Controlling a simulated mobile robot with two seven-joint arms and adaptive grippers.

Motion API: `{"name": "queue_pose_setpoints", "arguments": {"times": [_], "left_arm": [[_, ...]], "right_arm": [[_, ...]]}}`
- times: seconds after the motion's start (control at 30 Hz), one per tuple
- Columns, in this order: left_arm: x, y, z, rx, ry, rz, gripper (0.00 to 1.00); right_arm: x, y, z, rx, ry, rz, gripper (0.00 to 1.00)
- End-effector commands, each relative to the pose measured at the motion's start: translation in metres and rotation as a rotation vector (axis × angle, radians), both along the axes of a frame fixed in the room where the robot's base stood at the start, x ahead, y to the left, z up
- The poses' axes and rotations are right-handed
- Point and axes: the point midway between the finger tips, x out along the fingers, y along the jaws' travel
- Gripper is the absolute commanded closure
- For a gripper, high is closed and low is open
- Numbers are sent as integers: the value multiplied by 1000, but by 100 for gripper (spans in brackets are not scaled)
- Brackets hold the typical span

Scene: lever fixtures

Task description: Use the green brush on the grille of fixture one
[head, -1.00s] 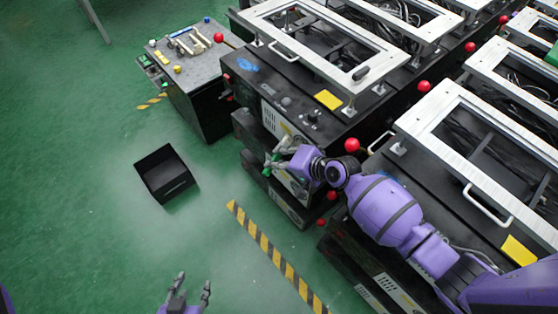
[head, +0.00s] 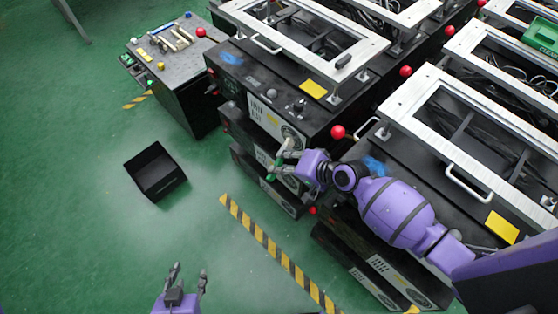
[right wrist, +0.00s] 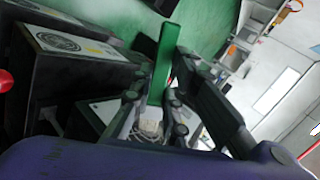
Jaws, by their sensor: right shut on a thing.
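My right gripper (head: 281,168) is shut on the green brush (head: 272,172). It holds the brush in front of the near end of the black fixture (head: 232,72). A pale panel on that end bears a slotted grille (head: 258,108) and a round vent (head: 291,136); the gripper partly covers the panel's lower right. In the right wrist view, the brush's green handle (right wrist: 165,58) stands up between the fingers, and a round vent (right wrist: 58,42) is apart from it at left. Which fixture is number one is not readable. My left gripper (head: 187,280) is open and empty over the floor.
An open black bin (head: 155,171) stands on the green floor. A low black cabinet with small parts (head: 167,55) is at the upper left. A second fixture (head: 478,185) lies under my right arm. Red knobs (head: 338,132) stick out.

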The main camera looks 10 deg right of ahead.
Motion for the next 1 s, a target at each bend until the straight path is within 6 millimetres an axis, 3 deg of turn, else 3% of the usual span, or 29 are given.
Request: {"name": "queue_pose_setpoints", "arguments": {"times": [0.43, 1.0], "left_arm": [[4, 0, 6, 0, -11, 0, 60], [17, 0, 25, 0, -43, 0, 60]], "right_arm": [[-24, -19, 0, -2, -1, -3, 100], [-24, -19, 17, -1, -4, -2, 100]]}}
